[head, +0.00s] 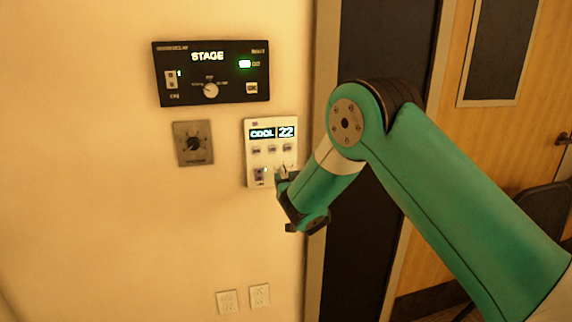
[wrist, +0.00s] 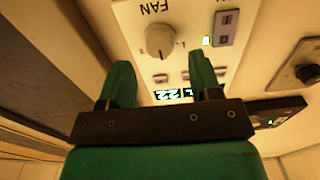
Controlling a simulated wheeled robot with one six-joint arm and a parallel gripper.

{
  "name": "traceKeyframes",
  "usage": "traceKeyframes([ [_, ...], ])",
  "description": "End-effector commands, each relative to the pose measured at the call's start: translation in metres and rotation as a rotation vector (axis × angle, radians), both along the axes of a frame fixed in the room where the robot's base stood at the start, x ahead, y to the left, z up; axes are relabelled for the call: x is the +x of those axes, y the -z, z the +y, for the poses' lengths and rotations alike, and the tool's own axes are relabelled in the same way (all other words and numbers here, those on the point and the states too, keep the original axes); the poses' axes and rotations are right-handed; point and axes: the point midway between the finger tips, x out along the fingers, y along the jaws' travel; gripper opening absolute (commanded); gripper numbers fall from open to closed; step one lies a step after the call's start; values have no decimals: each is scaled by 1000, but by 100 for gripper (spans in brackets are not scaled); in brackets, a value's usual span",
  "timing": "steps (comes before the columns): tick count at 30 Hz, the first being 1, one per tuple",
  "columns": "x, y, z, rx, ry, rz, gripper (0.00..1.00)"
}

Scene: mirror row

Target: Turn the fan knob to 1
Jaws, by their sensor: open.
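The fan knob (wrist: 160,40) is a round, pale knob under the printed word FAN in the wrist view, which shows the panel turned over. Its pointer setting is too small to read. It sits on the white control panel (head: 258,171), whose display reads COOL 22 in the head view. My gripper (wrist: 160,60) is open, with one green finger on each side of the knob in the picture and nothing held. I cannot tell whether the fingers touch the knob. In the head view my gripper (head: 283,175) covers the panel's lower right, hiding most of the knob.
A rocker switch (wrist: 226,28) with a green light sits beside the knob. A black STAGE panel (head: 212,92) is above, and a grey dial plate (head: 193,143) is to the left. A door frame (head: 322,60) stands close on the right. Wall outlets (head: 243,298) are below.

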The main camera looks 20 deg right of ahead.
Motion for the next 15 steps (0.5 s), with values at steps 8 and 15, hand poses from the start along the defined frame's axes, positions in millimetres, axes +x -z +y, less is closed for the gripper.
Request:
traceKeyframes([
  [8, 29, 0, -1, 0, 1, 0, 58],
  [15, 32, 1, 0, -1, -1, 1, 58],
])
